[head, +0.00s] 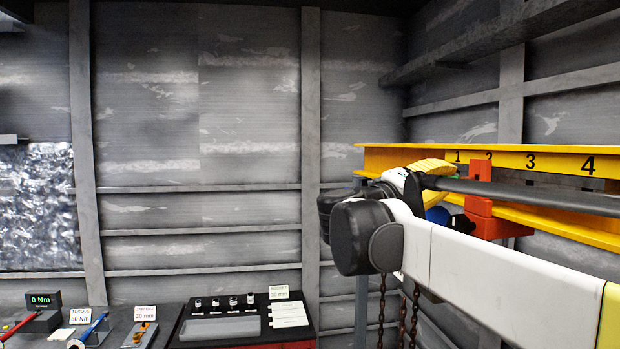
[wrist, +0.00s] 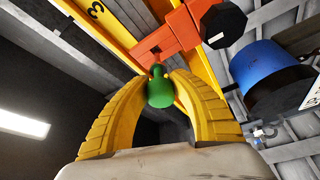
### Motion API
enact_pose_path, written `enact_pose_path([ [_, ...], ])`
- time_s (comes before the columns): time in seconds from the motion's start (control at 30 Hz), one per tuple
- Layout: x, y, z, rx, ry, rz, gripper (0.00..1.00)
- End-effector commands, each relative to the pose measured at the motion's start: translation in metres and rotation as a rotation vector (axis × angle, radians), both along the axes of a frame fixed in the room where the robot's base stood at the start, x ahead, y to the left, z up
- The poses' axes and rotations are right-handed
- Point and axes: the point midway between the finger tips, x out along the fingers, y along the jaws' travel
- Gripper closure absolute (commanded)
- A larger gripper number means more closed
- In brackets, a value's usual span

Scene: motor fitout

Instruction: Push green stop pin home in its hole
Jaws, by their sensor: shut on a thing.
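The green stop pin (wrist: 160,90) is held between the two curved yellow fingers of my gripper (wrist: 160,80) in the wrist view. Its rounded green end faces the camera. Its far end points at the orange-red stop block (wrist: 168,42) on the yellow beam and appears to meet it. The hole is hidden behind the pin, so I cannot tell how deep the pin sits. In the head view a yellow finger of my gripper (head: 430,165) shows left of the orange-red block (head: 480,205).
The yellow beam (head: 575,163), numbered 1 to 4, runs along the right. A blue cylindrical body (wrist: 262,68) and a black knob (wrist: 222,24) are close on the right in the wrist view. Chains (head: 382,300) hang below. A bench with tools (head: 155,330) stands lower left.

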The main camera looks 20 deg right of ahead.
Motion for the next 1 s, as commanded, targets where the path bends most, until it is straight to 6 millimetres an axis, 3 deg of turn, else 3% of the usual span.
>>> enact_pose_path([
  [1.0, -0.006, -0.025, 0.0, 0.0, 0.0, -0.001, 1.0],
])
